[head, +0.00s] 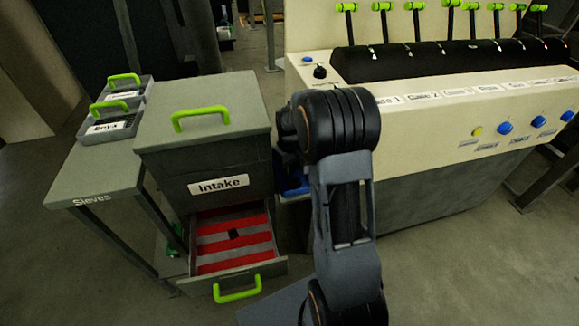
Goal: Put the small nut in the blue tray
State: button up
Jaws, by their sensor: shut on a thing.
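A blue thing that looks like the blue tray (293,187) shows in part between the grey cabinet and my arm. The arm hides most of it. I cannot make out the small nut. A small dark spot (234,234) lies on the red and grey striped floor of the open drawer, too small to tell what it is. My gripper is hidden behind my own arm, which stands upright in the middle of the head view with its far end beyond the elbow.
The grey "Intake" cabinet (201,115) has its bottom drawer (275,268) pulled out, with a green handle. A side table (95,178) marked "Sieves" carries two trays with green handles. The long cream machine (450,115) with knobs fills the right. Floor at front right is clear.

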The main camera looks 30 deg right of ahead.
jog(key=shift+f, duration=0.1)
jog(key=o, duration=0.9)
notch_tip(320, 180, up, 12)
jog(key=p, duration=0.3)
